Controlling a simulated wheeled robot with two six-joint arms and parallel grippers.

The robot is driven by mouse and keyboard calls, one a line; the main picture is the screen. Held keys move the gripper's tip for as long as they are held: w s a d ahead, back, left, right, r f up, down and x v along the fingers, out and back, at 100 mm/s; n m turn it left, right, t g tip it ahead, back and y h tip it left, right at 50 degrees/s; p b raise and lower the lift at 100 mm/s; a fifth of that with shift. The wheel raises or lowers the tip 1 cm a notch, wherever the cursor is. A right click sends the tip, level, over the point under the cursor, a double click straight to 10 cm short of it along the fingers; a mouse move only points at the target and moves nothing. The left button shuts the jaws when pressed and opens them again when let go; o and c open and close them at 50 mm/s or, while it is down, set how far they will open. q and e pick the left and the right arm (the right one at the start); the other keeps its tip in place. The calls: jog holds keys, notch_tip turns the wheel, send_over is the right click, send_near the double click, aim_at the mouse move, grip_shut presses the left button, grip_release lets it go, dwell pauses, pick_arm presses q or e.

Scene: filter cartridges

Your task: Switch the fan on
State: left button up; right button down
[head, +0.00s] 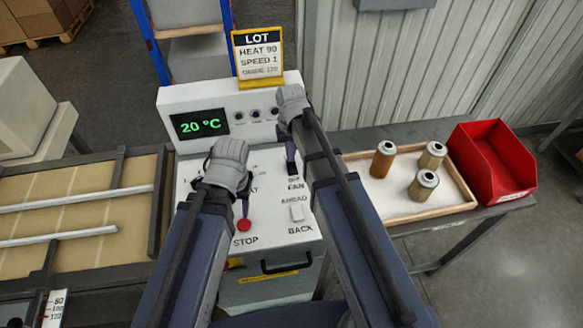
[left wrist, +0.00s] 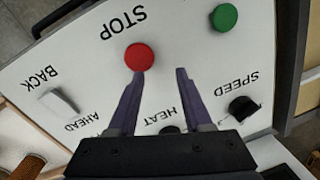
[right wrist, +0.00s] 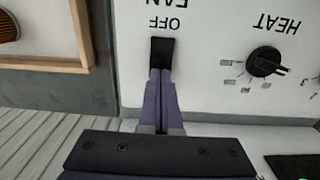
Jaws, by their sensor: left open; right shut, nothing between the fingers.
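The fan switch (head: 292,169) is a dark rocker on the white control panel (head: 265,215), above the OFF and FAN labels in the head view. In the right wrist view the black switch (right wrist: 162,51) shows with OFF beside it. My right gripper (head: 291,150) is shut and empty. Its fingertips (right wrist: 161,72) are at the switch's edge away from OFF; I cannot tell whether they touch it. My left gripper (head: 245,198) is open and empty over the panel. In the left wrist view its fingertips (left wrist: 161,73) are close to the red STOP button (left wrist: 140,57).
A green button (left wrist: 224,17), SPEED knob (left wrist: 242,109), HEAT knob (right wrist: 265,62) and AHEAD/BACK switch (head: 297,212) are nearby. A display (head: 200,123) reads 20 °C. A LOT card (head: 258,57) stands behind. A tray (head: 440,210) with 3 cartridges and a red bin (head: 490,165) are right.

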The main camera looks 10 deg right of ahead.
pick_arm(q)
jog(key=shift+f+b, duration=0.35)
jog(key=shift+f, duration=0.05)
pick_arm(e)
jog(key=shift+f, duration=0.4)
jog(key=shift+r, duration=0.1)
notch_tip(320, 180, up, 7)
jog(key=p, duration=0.7)
pick_arm(q)
notch_tip(320, 180, up, 7)
notch_tip(320, 180, down, 5)
jog(key=b, duration=0.5)
jog(key=shift+f, duration=0.1)
pick_arm(e)
jog(key=s+a+f+n, duration=0.1)
jog(key=s+a, duration=0.1)
jog(key=s, duration=0.3)
jog(key=s+a+f+n, duration=0.1)
jog(key=s+f, duration=0.1)
jog(key=s, duration=0.3)
jog(key=s+a+f+n+h, duration=0.1)
jog(key=s+a+f, duration=0.1)
jog(key=s, duration=0.3)
jog(key=shift+s+a+f+n, duration=0.1)
jog(key=shift+a+n, duration=0.2)
jog(key=shift+s+a, duration=0.1)
jog(key=shift+s, duration=0.3)
jog(key=shift+w, duration=0.1)
